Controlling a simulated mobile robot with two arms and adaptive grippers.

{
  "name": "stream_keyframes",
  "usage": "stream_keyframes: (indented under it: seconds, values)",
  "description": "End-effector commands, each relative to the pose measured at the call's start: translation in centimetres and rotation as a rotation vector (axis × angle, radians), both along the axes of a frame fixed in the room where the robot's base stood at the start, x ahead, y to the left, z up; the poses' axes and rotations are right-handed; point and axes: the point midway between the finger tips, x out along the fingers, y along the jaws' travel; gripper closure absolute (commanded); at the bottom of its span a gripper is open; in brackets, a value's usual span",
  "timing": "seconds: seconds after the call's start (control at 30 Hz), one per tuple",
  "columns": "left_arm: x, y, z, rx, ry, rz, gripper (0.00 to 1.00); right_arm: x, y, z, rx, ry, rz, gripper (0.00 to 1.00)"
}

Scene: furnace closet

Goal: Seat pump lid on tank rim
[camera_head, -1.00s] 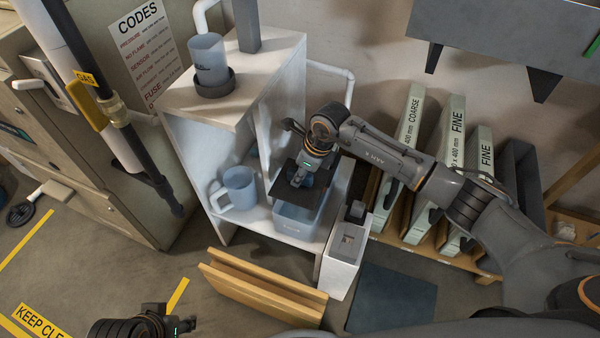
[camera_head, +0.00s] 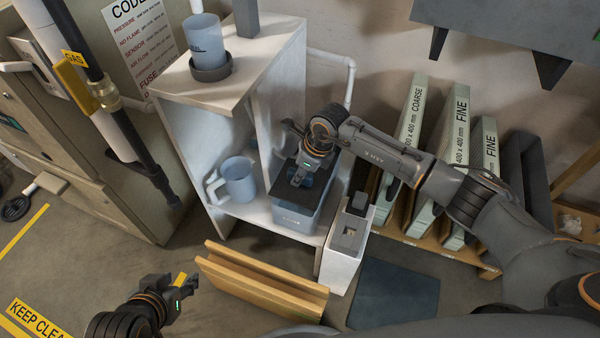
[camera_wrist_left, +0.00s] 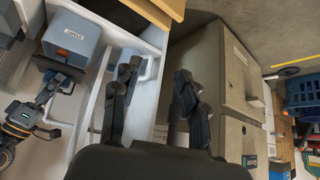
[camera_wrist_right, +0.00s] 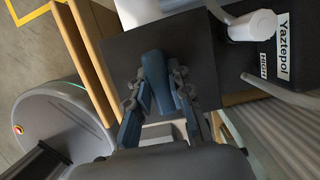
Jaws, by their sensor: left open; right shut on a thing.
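The pump lid is a dark square plate (camera_head: 279,183) with a blue grip (camera_wrist_right: 154,72). My right gripper (camera_head: 299,178) is shut on that grip, with the plate below its fingers. The blue-grey tank (camera_head: 295,218) stands on the lower shelf, directly under the lid. In the left wrist view the lid (camera_wrist_left: 60,68) lies along the open end of the tank (camera_wrist_left: 72,38). Whether it touches the rim all round I cannot tell, as the lid and gripper hide most of it. My left gripper (camera_head: 188,285) is open and empty, low at the left, away from the tank.
A blue jug (camera_head: 238,180) stands left of the tank in the white shelf unit (camera_head: 215,95). A blue cup (camera_head: 205,45) is on its top. A white box (camera_head: 345,255) stands to the right, wooden rails (camera_head: 260,285) lie in front, and filters (camera_head: 455,150) stand further right.

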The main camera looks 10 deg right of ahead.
Motion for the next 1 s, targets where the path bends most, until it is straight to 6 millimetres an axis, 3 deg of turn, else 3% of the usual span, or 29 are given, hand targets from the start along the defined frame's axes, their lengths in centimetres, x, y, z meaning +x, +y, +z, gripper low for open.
stream_keyframes:
  seconds: [0.5, 1.0]
  values:
    - [3.8, -1.3, 2.2, -0.046, -0.211, -0.015, 0.56, 0.0, 0.0, -1.2, 0.0, -0.001, 0.0, 1.0]
    - [4.2, -1.5, 2.7, -0.052, -0.242, -0.018, 0.56, 0.0, 0.0, -1.3, 0.0, -0.001, 0.0, 1.0]
